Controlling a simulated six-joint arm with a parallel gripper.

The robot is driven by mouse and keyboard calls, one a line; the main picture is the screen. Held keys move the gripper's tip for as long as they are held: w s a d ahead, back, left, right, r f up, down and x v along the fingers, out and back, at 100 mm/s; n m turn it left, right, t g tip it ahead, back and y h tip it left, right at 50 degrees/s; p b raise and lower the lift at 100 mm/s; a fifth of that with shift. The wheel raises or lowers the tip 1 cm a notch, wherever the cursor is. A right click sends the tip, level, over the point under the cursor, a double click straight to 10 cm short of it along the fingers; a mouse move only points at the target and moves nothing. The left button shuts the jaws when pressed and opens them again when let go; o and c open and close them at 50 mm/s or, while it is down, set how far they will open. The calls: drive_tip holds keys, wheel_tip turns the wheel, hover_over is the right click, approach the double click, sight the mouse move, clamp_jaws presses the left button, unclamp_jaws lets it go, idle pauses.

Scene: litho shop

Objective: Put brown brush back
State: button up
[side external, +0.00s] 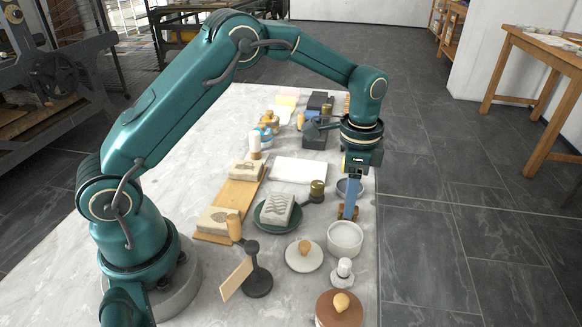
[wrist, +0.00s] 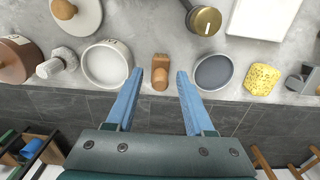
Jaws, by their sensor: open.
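A small brown wooden piece (wrist: 160,73) with a rounded top stands near the table edge in the wrist view. It shows partly behind a finger in the side view (side external: 341,211). I cannot tell for sure whether it is the brown brush or a rest for it; no bristles show. My gripper (wrist: 160,78) is open, its two blue fingers apart on either side of the brown piece, with a gap on each side. In the side view my gripper (side external: 348,212) points down, low beside the white bowl.
The white bowl (wrist: 106,64) is left of my fingers and a grey dish (wrist: 213,72) right, both close. A brass-topped tool (wrist: 205,20) and yellow sponge (wrist: 262,79) are nearby. The table edge is close.

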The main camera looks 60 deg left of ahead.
drive_tip(key=s+r+n+t, duration=0.15)
drive_tip(key=s+r, duration=0.25)
drive_tip(key=r, duration=1.2)
drive_tip(key=s+a+f+n+t, duration=0.1)
drive_tip(key=s+n+t, duration=0.1)
drive_tip(key=s, duration=0.6)
drive_tip(key=s+f+n+t, duration=0.2)
drive_tip(key=s+n, duration=0.3)
drive_tip(key=s, duration=0.2)
drive_tip(key=shift+s+a+f, duration=0.2)
drive_tip(key=shift+s+a, duration=0.15)
drive_tip(key=shift+a, duration=0.05)
drive_tip(key=shift+n, duration=0.25)
